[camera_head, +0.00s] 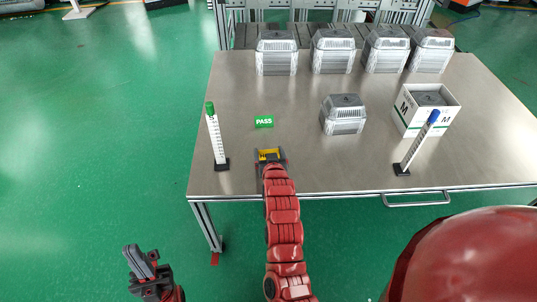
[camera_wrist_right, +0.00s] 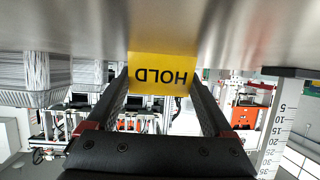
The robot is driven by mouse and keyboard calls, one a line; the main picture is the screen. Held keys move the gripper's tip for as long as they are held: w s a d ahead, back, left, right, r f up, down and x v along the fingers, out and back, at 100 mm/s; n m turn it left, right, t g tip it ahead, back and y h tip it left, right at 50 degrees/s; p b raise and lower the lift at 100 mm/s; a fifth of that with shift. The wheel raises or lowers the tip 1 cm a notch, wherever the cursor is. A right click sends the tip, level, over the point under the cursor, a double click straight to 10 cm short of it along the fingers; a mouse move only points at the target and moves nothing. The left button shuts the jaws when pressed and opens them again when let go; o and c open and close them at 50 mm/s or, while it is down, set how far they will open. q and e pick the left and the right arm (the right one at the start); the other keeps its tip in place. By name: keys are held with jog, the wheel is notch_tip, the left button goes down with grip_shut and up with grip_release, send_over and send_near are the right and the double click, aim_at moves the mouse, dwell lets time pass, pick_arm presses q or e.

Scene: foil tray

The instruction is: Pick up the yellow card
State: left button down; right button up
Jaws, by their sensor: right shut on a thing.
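The yellow card (camera_head: 268,154) is at the near edge of the metal table, left of the middle, in the head view. It also shows in the right wrist view (camera_wrist_right: 163,62), where its word HOLD appears upside down. My right gripper (camera_head: 270,158) is shut on the card, with one finger at each side of it in the wrist view. I cannot tell whether the card touches the tabletop. My left gripper (camera_head: 143,263) is low at the left, off the table over the green floor; I cannot tell whether its fingers are apart.
A green PASS card (camera_head: 264,122) lies just beyond. A green-topped scale post (camera_head: 215,138) stands left, a blue-topped one (camera_head: 417,145) right. A grey foil tray stack (camera_head: 342,115) and a white M box (camera_head: 427,110) stand at right; several more stacks line the back.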

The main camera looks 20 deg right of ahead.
jog(key=shift+c, duration=0.5)
jog(key=shift+r, duration=0.15)
